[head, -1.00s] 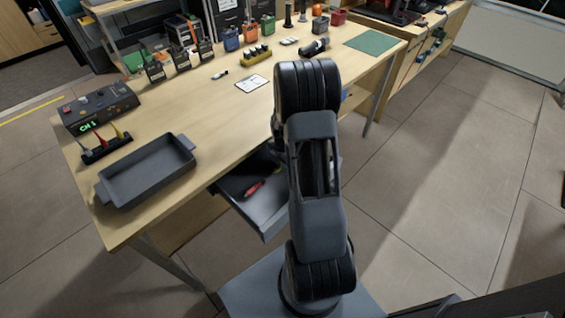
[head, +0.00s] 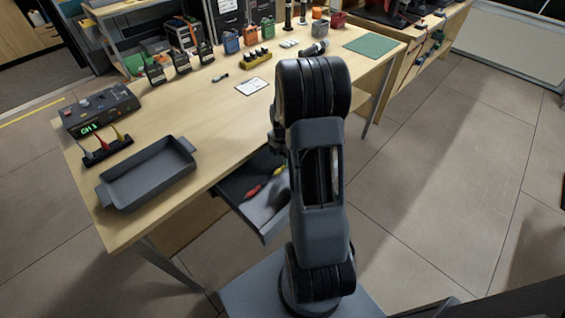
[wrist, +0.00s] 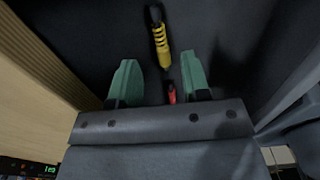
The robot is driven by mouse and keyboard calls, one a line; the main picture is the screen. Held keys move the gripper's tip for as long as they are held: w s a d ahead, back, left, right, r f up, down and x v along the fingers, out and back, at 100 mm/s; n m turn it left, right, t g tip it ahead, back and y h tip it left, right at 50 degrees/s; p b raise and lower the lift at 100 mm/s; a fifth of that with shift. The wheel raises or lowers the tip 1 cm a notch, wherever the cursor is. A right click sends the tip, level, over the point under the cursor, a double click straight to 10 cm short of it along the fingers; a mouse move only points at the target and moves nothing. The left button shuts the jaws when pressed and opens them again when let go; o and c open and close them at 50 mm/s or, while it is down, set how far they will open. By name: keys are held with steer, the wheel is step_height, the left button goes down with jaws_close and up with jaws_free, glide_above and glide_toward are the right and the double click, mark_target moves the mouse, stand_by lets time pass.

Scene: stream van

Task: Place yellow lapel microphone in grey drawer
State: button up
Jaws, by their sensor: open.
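The grey drawer (head: 262,226) is pulled out from under the wooden table. The yellow lapel microphone (head: 279,171) lies inside it, close to my arm in the head view. In the wrist view the yellow microphone (wrist: 161,45) has a ribbed body and a dark clip end, and lies on the dark drawer floor. My gripper (wrist: 159,65) has its two green fingers apart, with the microphone in line with the gap between them and not gripped. My arm hides the gripper in the head view.
A red item (head: 253,191) lies in the drawer beside the yellow microphone and also shows in the wrist view (wrist: 172,95). A grey tray (head: 150,174), a small rack (head: 108,151) and a control box (head: 100,108) stand on the table (head: 215,130).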

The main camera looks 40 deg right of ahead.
steer(key=s+a+r+m+t, duration=0.1)
steer(key=s+a+r+m, duration=0.1)
steer(key=a+r+m, duration=0.4)
steer(key=s+a+r+m, duration=0.1)
steer(key=a+r+m, duration=0.15)
steer(key=r, duration=0.55)
steer(key=s+a+r+m+t, duration=0.2)
steer(key=s+a+r+m, duration=0.1)
steer(key=s+a+m, duration=0.6)
steer(key=shift+s+a+r+m, duration=0.25)
steer(key=shift+a+m, duration=0.2)
steer(key=shift+m, duration=0.8)
step_height(320, 180, up, 8)
steer(key=p, duration=0.7)
steer(key=shift+t, duration=0.3)
steer(key=shift+f, duration=0.1)
